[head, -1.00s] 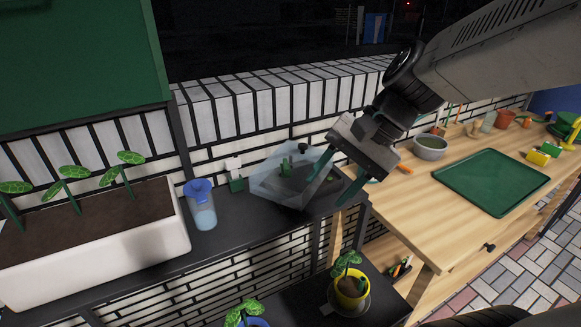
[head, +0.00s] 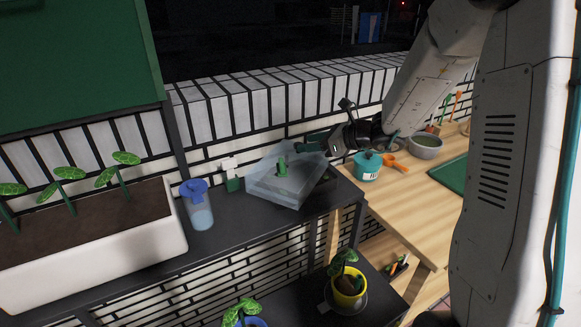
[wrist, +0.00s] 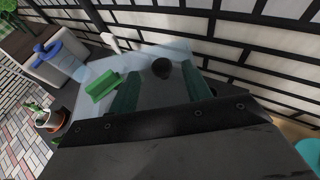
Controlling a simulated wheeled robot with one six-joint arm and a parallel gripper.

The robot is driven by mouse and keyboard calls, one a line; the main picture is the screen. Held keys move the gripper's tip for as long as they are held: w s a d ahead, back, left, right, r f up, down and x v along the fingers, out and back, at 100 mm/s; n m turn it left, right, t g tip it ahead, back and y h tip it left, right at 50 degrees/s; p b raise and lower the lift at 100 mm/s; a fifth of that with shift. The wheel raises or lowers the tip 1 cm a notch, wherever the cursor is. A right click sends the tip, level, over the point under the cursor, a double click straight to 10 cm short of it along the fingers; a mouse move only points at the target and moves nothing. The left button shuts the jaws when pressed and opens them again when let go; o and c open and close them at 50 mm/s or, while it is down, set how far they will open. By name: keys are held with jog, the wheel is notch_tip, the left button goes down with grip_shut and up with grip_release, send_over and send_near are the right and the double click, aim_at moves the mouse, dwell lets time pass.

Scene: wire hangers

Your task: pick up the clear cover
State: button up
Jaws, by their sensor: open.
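The clear cover (head: 268,184) is a translucent, bluish box on the dark shelf, right of the blue-lidded jug. A green piece (head: 283,167) shows at its top; I cannot tell if it is a handle. My gripper (head: 304,146) is at the cover's upper right, with its dark green fingers reaching left. In the wrist view, the open fingers (wrist: 159,78) are spread over the cover (wrist: 146,57). The green piece (wrist: 103,86) lies left of both fingers, and a dark round thing (wrist: 162,68) shows between them. I cannot tell whether the fingers touch the cover.
The blue-lidded jug (head: 199,208) and a small green holder with a white tag (head: 232,177) stand left of the cover. A brick wall (head: 235,107) runs close behind. A teal pot (head: 367,166) sits on the wooden table at right. A potted plant (head: 348,286) stands below.

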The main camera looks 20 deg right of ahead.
aim_at(298, 143)
jog(key=x, duration=0.4)
jog(key=shift+w+a+f, duration=0.1)
jog(key=shift+w+f, duration=0.05)
jog(key=shift+w, duration=0.15)
jog(key=c, duration=1.1)
grip_shut()
